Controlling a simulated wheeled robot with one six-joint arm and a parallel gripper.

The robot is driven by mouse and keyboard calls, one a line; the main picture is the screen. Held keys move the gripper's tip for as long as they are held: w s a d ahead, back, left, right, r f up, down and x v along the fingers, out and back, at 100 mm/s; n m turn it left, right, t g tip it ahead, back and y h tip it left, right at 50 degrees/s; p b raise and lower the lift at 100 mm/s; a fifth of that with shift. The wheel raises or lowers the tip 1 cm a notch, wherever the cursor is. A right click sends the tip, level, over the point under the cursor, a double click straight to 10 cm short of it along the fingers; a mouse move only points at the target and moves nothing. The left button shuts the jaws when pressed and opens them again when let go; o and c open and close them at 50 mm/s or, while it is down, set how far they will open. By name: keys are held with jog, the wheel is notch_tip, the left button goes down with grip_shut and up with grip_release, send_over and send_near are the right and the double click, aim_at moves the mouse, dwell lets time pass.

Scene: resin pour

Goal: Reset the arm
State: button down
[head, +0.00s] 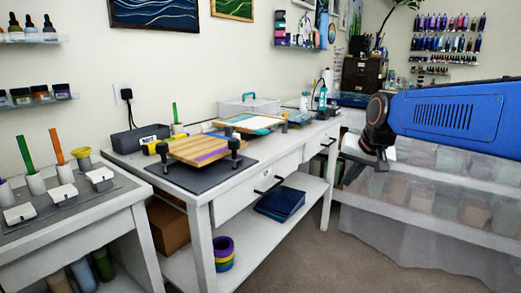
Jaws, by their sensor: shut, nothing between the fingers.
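My gripper (366,172) shows at the right of the head view, at the end of my blue arm. It hangs in the air, pointing down and to the left, in front of the shelving with clear bins. Its fingers are small and dark in this view, and they are shut with nothing held. It is apart from the white workbench (228,198) to its left.
A wooden board with a purple strip (203,151) rests on a dark mat (196,181) on the workbench. Clear bins (447,156) stand close behind my arm. A white side table (75,223) stands at the left. The grey floor (310,255) in front is clear.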

jog(key=s+d+f+n, duration=0.1)
jog(key=s+f, duration=0.3)
jog(key=s, duration=0.5)
jog(key=s+d+f+n, duration=0.1)
jog(key=s+f, duration=0.4)
jog(key=s, duration=0.5)
jog(key=s+d+f+n+g+h, duration=0.1)
jog(key=s+f, duration=0.4)
jog(key=s, duration=0.5)
jog(key=shift+d+f, duration=0.15)
jog(key=shift+f, duration=0.05)
